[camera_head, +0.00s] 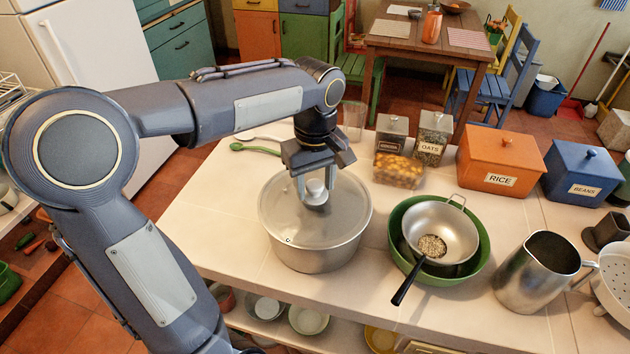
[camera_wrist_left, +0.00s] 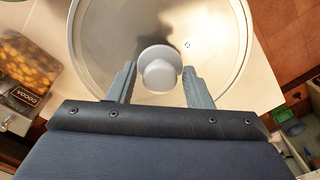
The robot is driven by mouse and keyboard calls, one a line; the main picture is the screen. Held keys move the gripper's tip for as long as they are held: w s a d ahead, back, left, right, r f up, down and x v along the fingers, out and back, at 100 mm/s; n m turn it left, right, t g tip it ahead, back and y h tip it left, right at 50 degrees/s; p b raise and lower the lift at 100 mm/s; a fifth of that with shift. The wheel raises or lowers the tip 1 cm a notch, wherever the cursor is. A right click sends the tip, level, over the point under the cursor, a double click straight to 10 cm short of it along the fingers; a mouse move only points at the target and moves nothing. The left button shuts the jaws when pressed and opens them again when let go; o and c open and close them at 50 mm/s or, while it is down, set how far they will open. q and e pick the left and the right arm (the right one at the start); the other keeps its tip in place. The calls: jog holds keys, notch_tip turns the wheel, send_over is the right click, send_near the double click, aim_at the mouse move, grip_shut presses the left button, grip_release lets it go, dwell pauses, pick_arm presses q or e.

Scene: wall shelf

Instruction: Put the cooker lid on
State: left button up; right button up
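The cooker lid (camera_head: 285,212), a clear disc with a metal rim and a pale knob (camera_head: 316,192), lies level over the silver pot (camera_head: 318,258) on the counter. It appears to rest on the pot's rim all round. My left gripper (camera_head: 315,188) points down over the lid, with its fingers on either side of the knob. In the left wrist view, the knob (camera_wrist_left: 160,72) stands between the two fingers, with a gap on each side, so the gripper (camera_wrist_left: 159,76) is open. The lid (camera_wrist_left: 110,35) fills the upper middle there. My right gripper is not in view.
Right of the pot stands a green bowl (camera_head: 478,262) holding a metal sieve (camera_head: 455,222), its black handle (camera_head: 408,284) pointing forward. Behind are the cocoa jar (camera_head: 393,132), oats jar (camera_head: 434,135) and orange rice box (camera_head: 500,160). A metal jug (camera_head: 537,275) stands farther right.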

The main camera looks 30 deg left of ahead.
pick_arm(q)
jog(key=shift+o, duration=1)
notch_tip(320, 180, up, 8)
jog(key=shift+f, duration=0.1)
jog(key=shift+s, duration=0.1)
dwell(0.3)
jog(key=s+f+m+t, duration=0.1)
jog(key=s, duration=0.2)
jog(key=s+f+m+h, duration=0.1)
jog(key=s+m, duration=0.1)
jog(key=s, duration=0.1)
jog(key=s+f+m+t+h, duration=0.1)
jog(key=s+f, duration=0.1)
jog(key=s, duration=0.1)
jog(key=shift+s+d+m+t, duration=0.2)
jog(key=shift+s+m+t, duration=0.1)
jog(key=shift+m, duration=0.1)
jog(key=s+d+f+m+t+h, duration=0.1)
jog(key=s+d+f+m+t, duration=0.2)
jog(key=s+f, duration=0.3)
jog(key=shift+s+d+f+m+h, duration=0.25)
jog(key=shift+s+f+m+h, duration=0.2)
jog(key=shift+m, duration=0.25)
jog(key=shift+r, duration=0.1)
